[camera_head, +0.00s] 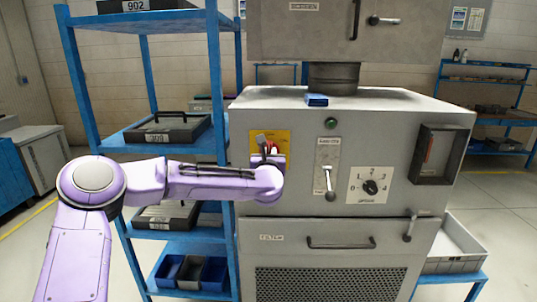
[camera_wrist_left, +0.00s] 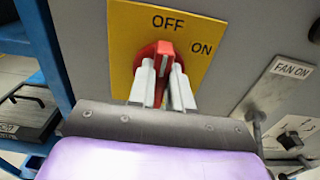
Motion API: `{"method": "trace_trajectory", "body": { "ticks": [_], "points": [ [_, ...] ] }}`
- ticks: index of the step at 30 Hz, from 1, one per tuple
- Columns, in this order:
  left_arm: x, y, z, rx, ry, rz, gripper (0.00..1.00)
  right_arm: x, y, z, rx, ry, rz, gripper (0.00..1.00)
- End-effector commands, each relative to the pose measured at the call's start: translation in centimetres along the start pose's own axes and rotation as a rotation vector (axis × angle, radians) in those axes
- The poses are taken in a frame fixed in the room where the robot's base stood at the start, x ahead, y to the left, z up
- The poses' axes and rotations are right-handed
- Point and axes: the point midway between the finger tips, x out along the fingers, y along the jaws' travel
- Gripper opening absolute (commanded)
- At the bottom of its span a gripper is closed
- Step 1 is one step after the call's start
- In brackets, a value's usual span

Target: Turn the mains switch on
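The mains switch is a red rotary handle (camera_wrist_left: 165,49) on a yellow plate (camera_wrist_left: 203,22) marked OFF at the top and ON to the right. Its upper end, with a pale mark, points up towards OFF. The yellow plate also shows in the head view (camera_head: 284,136) on the left of the grey machine front. My left gripper (camera_wrist_left: 166,75) has its pale fingers on either side of the handle, with red filling the narrow gap, so it looks shut on it. The fingers hide part of the handle. My right gripper is in neither view.
Right of the switch on the grey machine (camera_head: 400,107) are a FAN ON lever (camera_head: 330,190), a rotary selector (camera_head: 370,187) and a dark framed gauge (camera_head: 434,155). A drawer handle (camera_head: 341,244) is below. A blue shelf rack (camera_head: 213,80) with bins stands close on the left.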

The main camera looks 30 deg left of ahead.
Motion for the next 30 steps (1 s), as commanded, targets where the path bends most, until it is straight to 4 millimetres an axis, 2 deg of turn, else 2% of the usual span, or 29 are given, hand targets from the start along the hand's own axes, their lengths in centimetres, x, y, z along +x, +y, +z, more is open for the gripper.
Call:
{"method": "trace_trajectory", "body": {
  "ticks": [8,14,30],
  "points": [
    [0.0,0.0,0.0,0.021,-0.001,0.001,0.0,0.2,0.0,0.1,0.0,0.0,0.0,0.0],
    [0.0,-0.1,-0.1,0.11,-0.001,0.001,0.0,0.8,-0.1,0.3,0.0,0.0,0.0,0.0],
    [0.0,-0.5,-0.1,0.594,-0.002,0.003,0.0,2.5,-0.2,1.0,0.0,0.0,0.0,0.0]
  ]
}}
